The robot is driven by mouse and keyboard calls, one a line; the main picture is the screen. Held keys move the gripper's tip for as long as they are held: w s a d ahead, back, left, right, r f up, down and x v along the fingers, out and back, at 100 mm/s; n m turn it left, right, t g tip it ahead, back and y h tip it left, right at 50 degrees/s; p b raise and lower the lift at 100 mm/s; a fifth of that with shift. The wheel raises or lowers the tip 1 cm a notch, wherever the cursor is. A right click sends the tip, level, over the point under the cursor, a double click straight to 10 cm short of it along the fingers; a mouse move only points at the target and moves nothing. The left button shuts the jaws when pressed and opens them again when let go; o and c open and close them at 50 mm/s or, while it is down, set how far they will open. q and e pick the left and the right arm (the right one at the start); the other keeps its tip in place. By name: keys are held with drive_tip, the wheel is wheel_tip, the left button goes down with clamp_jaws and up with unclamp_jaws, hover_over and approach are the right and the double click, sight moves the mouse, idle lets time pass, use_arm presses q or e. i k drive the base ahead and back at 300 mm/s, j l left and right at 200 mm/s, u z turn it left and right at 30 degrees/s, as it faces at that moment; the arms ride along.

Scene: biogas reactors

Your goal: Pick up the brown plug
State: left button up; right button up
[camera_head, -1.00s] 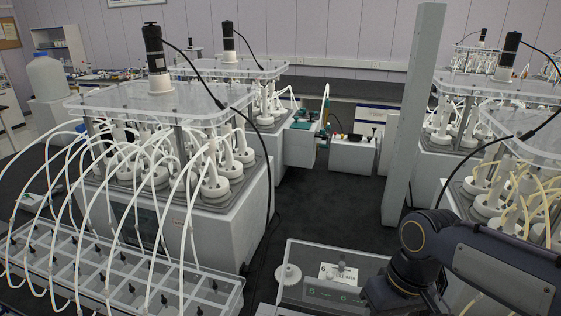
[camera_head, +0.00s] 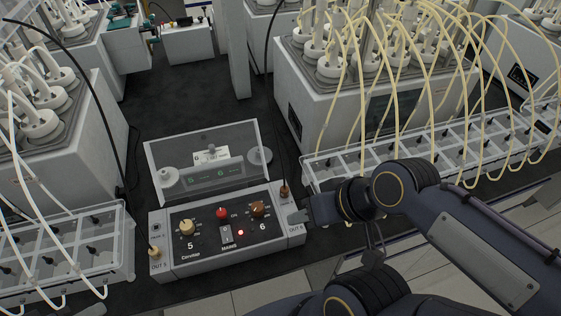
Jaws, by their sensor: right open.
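The brown plug (camera_head: 284,190) stands upright at the right end of the grey control box (camera_head: 205,262), above the "OUT 6" label, with a dark cable running up behind it. My right gripper (camera_head: 297,215) is at the box's right end, just to the right of and nearer than the plug. It is open and not around the plug; its fingertips are small and partly hard to make out. My left gripper is not in view.
The box has a cream knob (camera_head: 187,227), a red knob (camera_head: 222,213) and a brown knob (camera_head: 258,209). A cream plug (camera_head: 155,252) is at its left end. A clear cover (camera_head: 205,160) stands behind. Tube-filled trays (camera_head: 420,150) flank the box.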

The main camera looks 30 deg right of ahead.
sight(284, 192)
drive_tip(key=k+l+z, duration=0.1)
drive_tip(key=z, duration=0.75)
drive_tip(key=k+l, duration=0.05)
drive_tip(key=k, duration=0.05)
